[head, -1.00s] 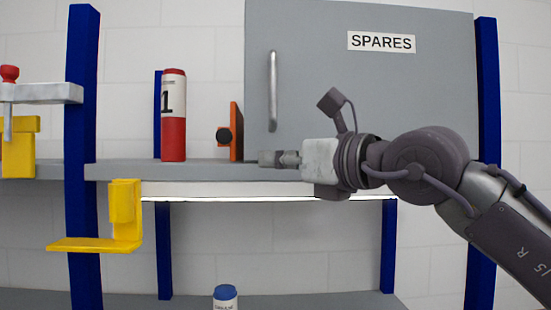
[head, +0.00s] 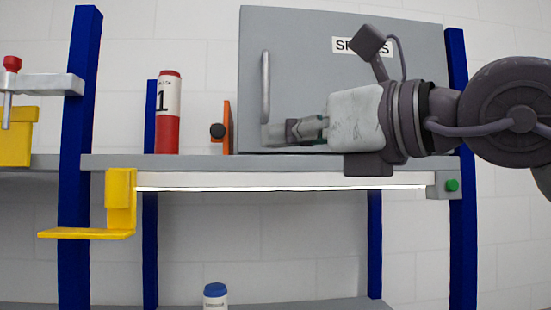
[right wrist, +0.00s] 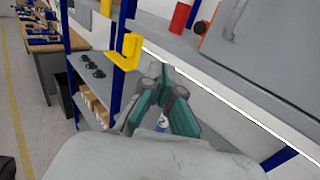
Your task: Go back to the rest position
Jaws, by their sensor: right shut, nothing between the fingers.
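My right gripper (head: 276,134) is in the head view, its arm coming in from the right. It points left in front of the grey cabinet, a little above the shelf edge, with its fingers together and empty. The right wrist view also shows the closed green fingers (right wrist: 163,85), with a small blue-and-white bottle partly visible behind them. My left gripper is in neither view.
A red canister marked 1 (head: 168,112) and an orange plate with a black knob (head: 227,127) stand on the shelf (head: 200,162) left of my gripper. The grey SPARES cabinet (head: 310,60) is behind it. A yellow bracket (head: 120,205) juts out. A blue-capped bottle (head: 215,295) stands below.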

